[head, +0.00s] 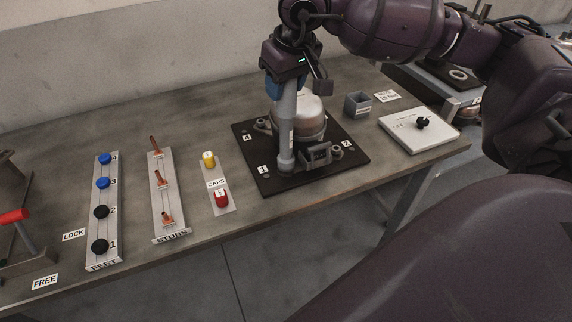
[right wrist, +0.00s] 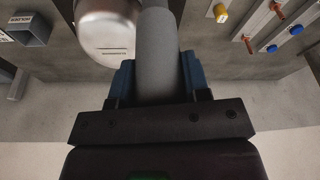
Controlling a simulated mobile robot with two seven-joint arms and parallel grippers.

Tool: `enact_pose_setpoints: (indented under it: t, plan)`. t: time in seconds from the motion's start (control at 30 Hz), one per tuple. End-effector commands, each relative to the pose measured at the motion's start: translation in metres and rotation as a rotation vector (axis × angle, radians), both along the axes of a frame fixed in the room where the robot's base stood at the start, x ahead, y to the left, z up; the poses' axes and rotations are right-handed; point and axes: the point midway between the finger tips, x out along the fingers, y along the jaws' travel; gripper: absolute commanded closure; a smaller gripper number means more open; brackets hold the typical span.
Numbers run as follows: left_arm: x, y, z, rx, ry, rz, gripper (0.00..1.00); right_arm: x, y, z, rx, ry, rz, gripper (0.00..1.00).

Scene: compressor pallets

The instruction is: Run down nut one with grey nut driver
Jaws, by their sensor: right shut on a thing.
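My right gripper (head: 286,86) is shut on the grey nut driver (head: 287,130), a thick grey tube held upright. In the right wrist view the driver (right wrist: 157,60) stands between the blue fingers (right wrist: 157,82). Its lower end is at the front-left part of the black base plate (head: 262,140), near the corner labelled 1. The driver's end hides whatever is under it, so I cannot tell whether it sits on a nut. The silver compressor (head: 312,112) stands on the plate behind the driver. My left gripper does not show.
Left of the plate are the caps strip (head: 218,184), the stubs rack (head: 167,205) and the feet rack (head: 104,225). A red-handled lever (head: 15,217) stands at far left. A grey bin (head: 357,104) and a white panel with a black knob (head: 422,124) are at right.

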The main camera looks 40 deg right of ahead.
Motion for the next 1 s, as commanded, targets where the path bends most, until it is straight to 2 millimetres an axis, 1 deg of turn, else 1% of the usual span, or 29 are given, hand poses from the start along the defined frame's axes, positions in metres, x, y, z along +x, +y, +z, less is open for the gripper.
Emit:
enact_pose_setpoints:
  t: [1.0]
  plan:
    - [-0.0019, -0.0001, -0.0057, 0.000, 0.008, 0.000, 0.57, 0.0001, 0.0001, -0.0062, 0.000, 0.001, 0.000, 0.95]
